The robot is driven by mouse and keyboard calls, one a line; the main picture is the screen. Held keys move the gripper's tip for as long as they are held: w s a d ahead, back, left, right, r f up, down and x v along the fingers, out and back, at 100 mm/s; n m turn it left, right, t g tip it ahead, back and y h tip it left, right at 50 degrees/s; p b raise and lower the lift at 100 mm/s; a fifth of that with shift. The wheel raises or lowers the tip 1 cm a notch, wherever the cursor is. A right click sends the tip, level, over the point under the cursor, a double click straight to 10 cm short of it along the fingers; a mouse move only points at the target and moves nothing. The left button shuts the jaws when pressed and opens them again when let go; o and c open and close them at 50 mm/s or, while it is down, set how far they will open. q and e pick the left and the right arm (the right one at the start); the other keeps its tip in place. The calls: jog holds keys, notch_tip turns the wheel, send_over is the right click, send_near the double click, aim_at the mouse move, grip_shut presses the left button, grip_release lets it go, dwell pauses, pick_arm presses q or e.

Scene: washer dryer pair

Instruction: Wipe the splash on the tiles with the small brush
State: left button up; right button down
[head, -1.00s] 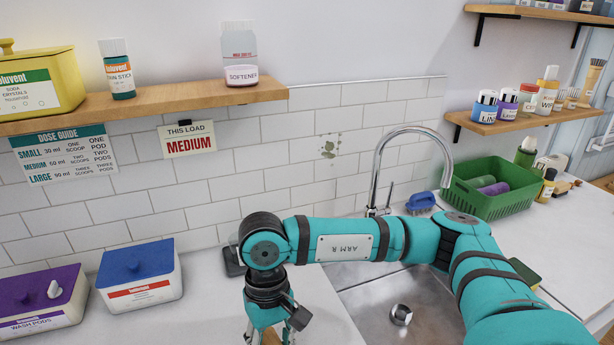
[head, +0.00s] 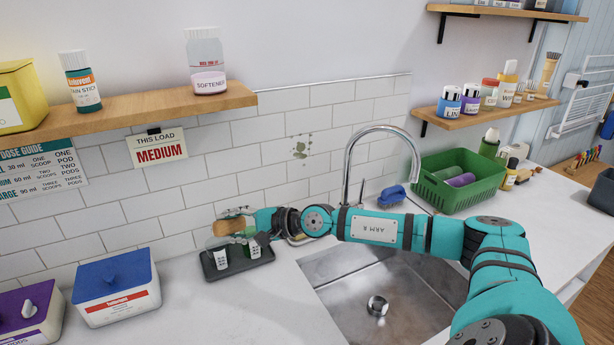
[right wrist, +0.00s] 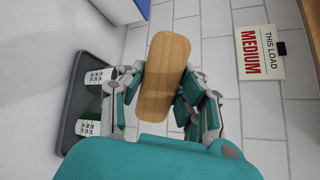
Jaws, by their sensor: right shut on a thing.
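The splash (head: 301,147) is a small cluster of dull green-brown spots on the white wall tiles (head: 232,182), left of the tap. My right gripper (head: 236,226) is shut on a wooden-backed piece, apparently the small brush (head: 226,227), in front of the tiles, below and left of the splash. In the right wrist view the brush (right wrist: 165,78) is a long, rounded wooden block between the fingers; its bristles are hidden. It is apart from the splash. My left gripper is not in view.
A dark tray (head: 216,274) with two white-labelled items is below the gripper. A steel sink (head: 350,270) with a tall tap (head: 347,165), a blue scrubber (head: 391,195) and a green basket (head: 470,200) lie right. A shelf (head: 130,108) and a sign (head: 157,148) are at upper left.

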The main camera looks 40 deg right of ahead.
jog(key=w+d+r+m+t+h, duration=0.1)
jog(key=d+m+t+h, duration=0.3)
jog(key=d, duration=0.7)
jog(key=m+t+h, duration=0.2)
jog(key=m+h, duration=0.2)
jog(key=h, duration=0.3)
send_near(289, 160)
jog(key=shift+w+d+r+b, duration=0.1)
jog(key=shift+w+b, duration=0.05)
jog(key=shift+w, duration=0.7)
jog(key=shift+w+d+r+b, duration=0.15)
jog(key=shift+w+b, duration=0.05)
jog(key=shift+w, duration=0.6)
jog(key=shift+w+d+r+b, duration=0.1)
jog(key=shift+w+b, duration=0.05)
jog(key=shift+w, duration=0.7)
jog(key=shift+w+d+b, duration=0.3)
jog(key=shift+w+b, duration=0.1)
jog(key=shift+w, duration=0.5)
